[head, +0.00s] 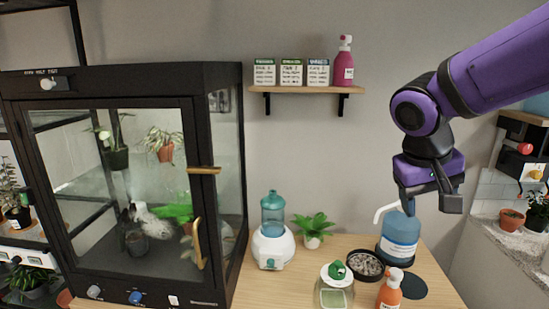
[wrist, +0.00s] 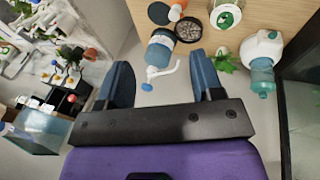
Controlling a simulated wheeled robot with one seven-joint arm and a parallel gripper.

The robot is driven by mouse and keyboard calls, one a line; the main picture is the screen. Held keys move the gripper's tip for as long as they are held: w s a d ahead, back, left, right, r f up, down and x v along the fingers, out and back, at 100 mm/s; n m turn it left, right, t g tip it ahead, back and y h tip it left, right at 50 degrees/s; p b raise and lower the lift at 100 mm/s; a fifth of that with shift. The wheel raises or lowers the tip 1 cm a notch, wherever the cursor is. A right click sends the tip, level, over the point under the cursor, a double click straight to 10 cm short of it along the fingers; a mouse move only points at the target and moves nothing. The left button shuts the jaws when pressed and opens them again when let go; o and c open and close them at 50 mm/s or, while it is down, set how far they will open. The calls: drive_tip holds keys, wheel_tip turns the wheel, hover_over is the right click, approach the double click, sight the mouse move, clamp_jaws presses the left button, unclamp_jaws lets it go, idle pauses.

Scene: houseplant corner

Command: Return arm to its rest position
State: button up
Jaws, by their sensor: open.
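My purple arm (head: 500,65) reaches in from the upper right in the head view. My gripper (head: 430,205) points down and is open, with a gap between its fingers. It hangs in front of or above the blue pump bottle (head: 398,245); the head view does not show the exact distance. In the wrist view the two fingers of my gripper (wrist: 162,78) are spread, with nothing held. The pump bottle (wrist: 160,52) and its white spout show beyond the gap between them.
A wooden table (head: 340,250) holds a white humidifier (head: 272,247), a small plant (head: 313,230), a gravel dish (head: 366,265), a lidded jar (head: 334,288) and an orange bottle (head: 390,290). A glass cabinet (head: 120,75) stands left. A wall shelf (head: 305,89) hangs above. A stone ledge (head: 500,220) lies right.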

drive_tip(key=s+d+r+t+y, duration=0.1)
drive_tip(key=s+d+r, duration=0.1)
drive_tip(key=s, duration=0.4)
drive_tip(key=s+d+r+t+y, duration=0.2)
drive_tip(key=s, duration=0.5)
drive_tip(key=shift+t+y, duration=0.3)
